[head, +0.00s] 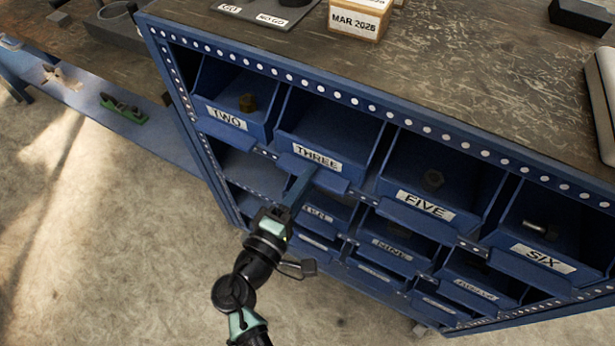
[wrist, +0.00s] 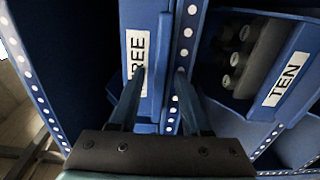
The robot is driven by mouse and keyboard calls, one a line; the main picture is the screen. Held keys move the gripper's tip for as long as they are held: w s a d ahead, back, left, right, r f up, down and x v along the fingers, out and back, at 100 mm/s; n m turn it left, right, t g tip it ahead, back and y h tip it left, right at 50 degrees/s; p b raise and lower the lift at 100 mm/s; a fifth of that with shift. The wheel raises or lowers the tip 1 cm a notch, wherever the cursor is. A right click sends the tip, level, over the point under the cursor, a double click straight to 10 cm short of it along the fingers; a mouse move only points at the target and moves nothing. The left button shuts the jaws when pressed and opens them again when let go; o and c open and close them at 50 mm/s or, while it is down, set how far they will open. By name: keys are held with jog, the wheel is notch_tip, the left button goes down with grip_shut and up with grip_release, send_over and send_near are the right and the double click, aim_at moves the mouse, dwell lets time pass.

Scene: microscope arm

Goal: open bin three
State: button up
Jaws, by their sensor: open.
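Bin three (head: 291,118) is a blue open-topped bin in the top row of the blue cabinet, between bins two and five. Its white THREE label (head: 317,157) and front lip (head: 333,183) face me. It sits about in line with its neighbours. My gripper (head: 307,178) is open and reaches up to that lip from below left. In the wrist view, the gripper (wrist: 160,75) has one finger over the partly hidden label (wrist: 137,62) and the other by the dotted shelf strip. The lip (wrist: 157,70) appears between the fingers; I cannot tell whether they touch it.
Bin two (head: 228,118), bin five (head: 425,205) and bin six (head: 545,257) share the row and hold metal parts. Bin ten (wrist: 285,80) lies below. A gap in the row below bin two is empty. The worktop (head: 440,60) is above; open floor is at left.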

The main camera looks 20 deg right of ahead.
jog(key=shift+w+d, duration=0.25)
grip_shut()
dwell(1.4)
